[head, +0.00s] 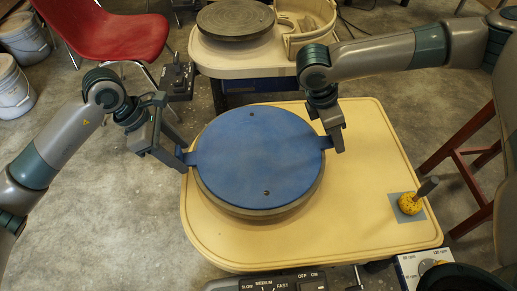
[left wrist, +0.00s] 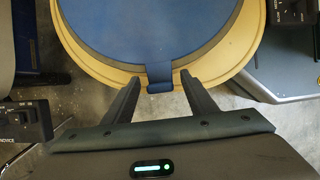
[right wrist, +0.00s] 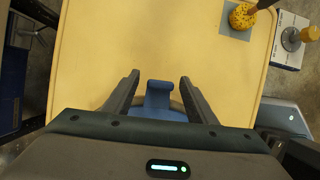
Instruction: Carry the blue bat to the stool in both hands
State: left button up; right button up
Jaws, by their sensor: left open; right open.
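The blue bat (head: 255,155) is a round disc with a small tab on each side. It lies flat on a wheel head (head: 262,212) on the cream wheel table (head: 370,225). My left gripper (head: 181,160) is open at the left tab; in the left wrist view that tab (left wrist: 159,78) sits between the fingertips, with gaps. My right gripper (head: 333,143) is open at the right tab; in the right wrist view this tab (right wrist: 158,97) sits between the fingers, apart from both. Reddish-brown wooden legs (head: 468,165) stand at the right; I cannot tell whether they are the stool's.
A yellow sponge (head: 411,204) with a dark handle sits on a grey square on the table's right. A second wheel (head: 236,20) stands behind. A red chair (head: 110,35) and white buckets (head: 12,88) are at left. A control panel (head: 270,284) is in front.

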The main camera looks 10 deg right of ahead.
jog(key=shift+f, duration=0.1)
pick_arm(q)
grip_shut()
pick_arm(e)
grip_shut()
pick_arm(q)
jog(key=shift+r, duration=0.1)
pick_arm(e)
jog(key=shift+r, duration=0.2)
